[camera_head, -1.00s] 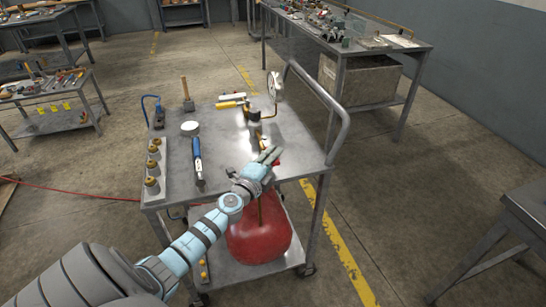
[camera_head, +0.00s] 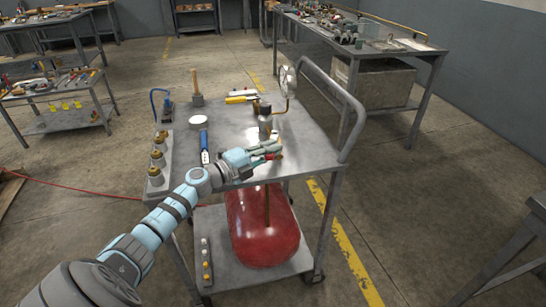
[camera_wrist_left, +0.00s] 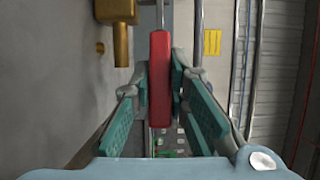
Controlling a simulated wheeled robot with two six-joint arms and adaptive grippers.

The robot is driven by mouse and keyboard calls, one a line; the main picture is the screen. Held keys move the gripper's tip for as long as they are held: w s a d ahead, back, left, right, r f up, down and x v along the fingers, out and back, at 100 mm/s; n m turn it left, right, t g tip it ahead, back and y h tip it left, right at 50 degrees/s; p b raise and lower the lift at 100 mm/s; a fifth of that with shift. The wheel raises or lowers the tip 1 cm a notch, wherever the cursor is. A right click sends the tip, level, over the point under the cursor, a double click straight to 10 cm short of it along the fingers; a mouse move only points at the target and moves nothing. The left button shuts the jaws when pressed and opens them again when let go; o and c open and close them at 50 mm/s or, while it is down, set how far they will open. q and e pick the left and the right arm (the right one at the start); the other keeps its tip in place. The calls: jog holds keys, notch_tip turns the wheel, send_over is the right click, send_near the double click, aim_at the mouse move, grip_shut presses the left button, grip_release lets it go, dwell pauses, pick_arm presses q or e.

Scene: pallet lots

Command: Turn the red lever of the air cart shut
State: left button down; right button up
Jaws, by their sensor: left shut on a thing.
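The red lever (camera_wrist_left: 160,78) stands between the two fingers of my left gripper (camera_wrist_left: 162,85) in the left wrist view, and the fingers are closed on it. In the head view the left gripper (camera_head: 268,153) is at the front right of the cart top, with a bit of red showing at its fingertips. The air cart (camera_head: 235,128) has a grey metal top, and a red tank (camera_head: 262,228) lies on its lower shelf. A brass fitting (camera_wrist_left: 118,25) shows at the upper left of the wrist view. My right gripper is not in view.
On the cart top are a round gauge (camera_head: 288,80), a mallet (camera_head: 196,92), a white round puck (camera_head: 198,120), a blue-handled tool (camera_head: 204,146) and brass fittings on a block (camera_head: 156,162). The cart's handle (camera_head: 350,105) rises at right. A workbench (camera_head: 375,40) stands behind.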

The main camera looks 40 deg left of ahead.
pick_arm(q)
jog(key=c, duration=1.6)
grip_release()
jog(key=shift+o, duration=0.2)
jog(key=v, duration=1.1)
jog(key=shift+s+f, duration=0.1)
jog(key=shift+s, duration=0.1)
jog(key=shift+s+a, duration=0.15)
jog(key=shift+s, duration=0.2)
jog(key=shift+c, duration=0.6)
